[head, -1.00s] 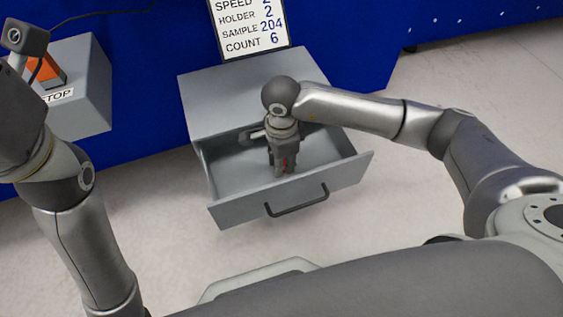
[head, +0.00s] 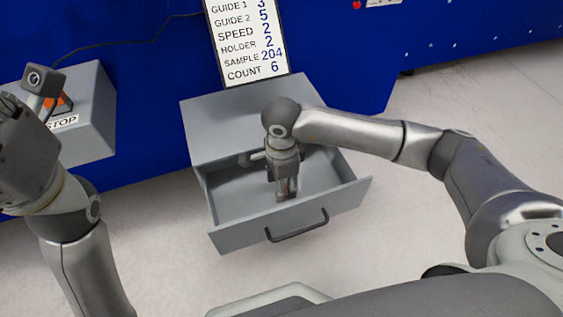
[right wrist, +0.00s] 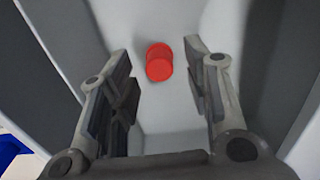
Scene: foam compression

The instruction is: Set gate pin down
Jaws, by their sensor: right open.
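A red pin (right wrist: 160,62) with a round head lies or stands on the light floor of the open drawer (head: 232,240), between and beyond my right fingertips in the right wrist view. My right gripper (head: 286,192) points down into the drawer; in the right wrist view my right gripper (right wrist: 163,75) has its two fingers spread, with clear space between each finger and the pin. The pin is hidden behind the gripper in the head view. My left gripper is not clearly shown; only part of my left arm appears at the left edge.
The grey cabinet (head: 222,126) holds the drawer, which has a dark handle (head: 297,228). A sign (head: 246,40) stands on the cabinet top. A grey box (head: 92,128) marked STOP stands at the left. Drawer walls surround my right gripper closely.

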